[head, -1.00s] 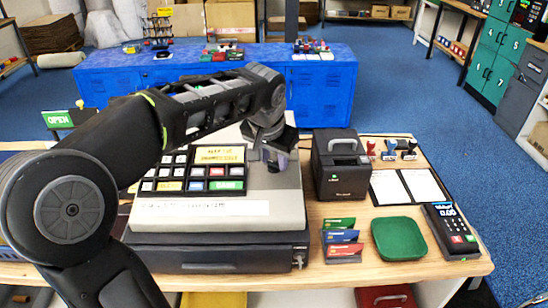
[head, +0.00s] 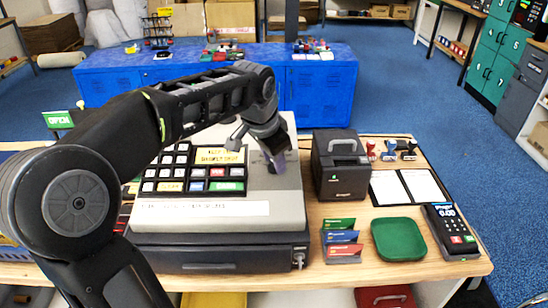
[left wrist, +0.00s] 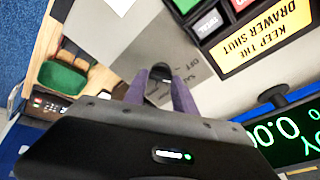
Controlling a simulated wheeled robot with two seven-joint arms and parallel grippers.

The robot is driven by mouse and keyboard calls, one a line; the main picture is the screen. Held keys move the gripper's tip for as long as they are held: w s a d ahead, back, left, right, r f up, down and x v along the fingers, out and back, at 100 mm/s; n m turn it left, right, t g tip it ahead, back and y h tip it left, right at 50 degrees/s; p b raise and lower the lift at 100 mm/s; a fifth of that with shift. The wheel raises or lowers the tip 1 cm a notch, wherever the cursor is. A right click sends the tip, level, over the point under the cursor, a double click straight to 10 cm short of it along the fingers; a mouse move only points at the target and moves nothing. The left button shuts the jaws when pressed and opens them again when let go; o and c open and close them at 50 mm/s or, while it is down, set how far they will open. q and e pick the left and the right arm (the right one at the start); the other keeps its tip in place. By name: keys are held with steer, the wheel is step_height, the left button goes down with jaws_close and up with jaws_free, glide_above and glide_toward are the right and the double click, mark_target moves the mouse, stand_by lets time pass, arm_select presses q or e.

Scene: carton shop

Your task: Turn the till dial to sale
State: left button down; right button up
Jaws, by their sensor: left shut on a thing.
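The till (head: 220,225) stands on the wooden counter, with its keypad on the left of its sloped top. My left gripper (head: 277,165) is over the right part of that top, fingers pointing down. In the left wrist view its two purple fingers (left wrist: 160,90) are shut on the small dark till dial (left wrist: 161,72), one on each side. Printed words, one reading OFF, show on the grey plate beside the dial. In the head view the gripper hides the dial, and I cannot read which mark it points at. My right gripper is not in view.
A black receipt printer (head: 341,168) stands close to the till's right. A green tray (head: 398,238), a card rack (head: 342,240) and a card terminal (head: 450,230) are on the counter's right. The yellow drawer sign (left wrist: 262,36) is close to the gripper.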

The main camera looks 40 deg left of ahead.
arm_select(q)
steer(key=shift+m+h, duration=0.3)
steer(key=shift+m, duration=1.1)
steer(key=c, duration=1)
jaws_free()
steer(key=v, duration=0.7)
steer(key=shift+r+b, duration=0.4)
steer(key=shift+r, duration=0.05)
steer(key=shift+s+f, duration=0.1)
